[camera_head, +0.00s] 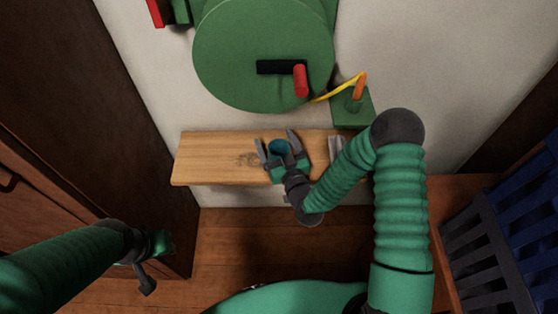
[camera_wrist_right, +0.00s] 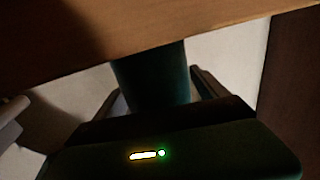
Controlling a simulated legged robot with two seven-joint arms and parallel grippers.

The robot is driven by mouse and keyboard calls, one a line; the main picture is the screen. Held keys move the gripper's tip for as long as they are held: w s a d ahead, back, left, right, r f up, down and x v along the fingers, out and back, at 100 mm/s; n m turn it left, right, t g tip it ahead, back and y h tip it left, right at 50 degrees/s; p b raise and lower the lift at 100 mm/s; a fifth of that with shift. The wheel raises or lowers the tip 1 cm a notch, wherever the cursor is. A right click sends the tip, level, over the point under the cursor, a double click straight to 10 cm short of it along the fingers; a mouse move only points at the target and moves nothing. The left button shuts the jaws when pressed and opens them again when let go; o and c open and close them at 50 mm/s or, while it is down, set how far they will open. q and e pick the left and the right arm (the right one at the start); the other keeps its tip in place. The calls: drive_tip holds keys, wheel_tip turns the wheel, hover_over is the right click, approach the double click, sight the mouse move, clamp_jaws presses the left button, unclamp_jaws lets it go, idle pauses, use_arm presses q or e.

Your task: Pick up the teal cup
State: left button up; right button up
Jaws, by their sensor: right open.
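The teal cup (camera_head: 280,147) stands on the wooden shelf (camera_head: 215,158) in the head view. My right gripper (camera_head: 278,143) is open, with one finger on each side of the cup. In the right wrist view the dark teal cup (camera_wrist_right: 152,78) lies between the two spread fingers, and the shelf's wood (camera_wrist_right: 80,35) crosses the top. I cannot tell whether a finger touches the cup. My left gripper (camera_head: 152,262) is low at the left, away from the shelf; its jaw opening is unclear.
A large green drum (camera_head: 240,60) with a red handle (camera_head: 301,80) is above the shelf. A green box (camera_head: 345,112) with an orange lever is to its right. A grey item (camera_head: 336,148) is on the shelf behind my right forearm. Dark crates (camera_head: 480,260) stand at the right.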

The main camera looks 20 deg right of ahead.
drive_tip(key=shift+w, duration=0.2)
drive_tip(key=shift+s, duration=0.1)
clamp_jaws()
drive_tip(key=shift+r, duration=0.1)
idle(0.4)
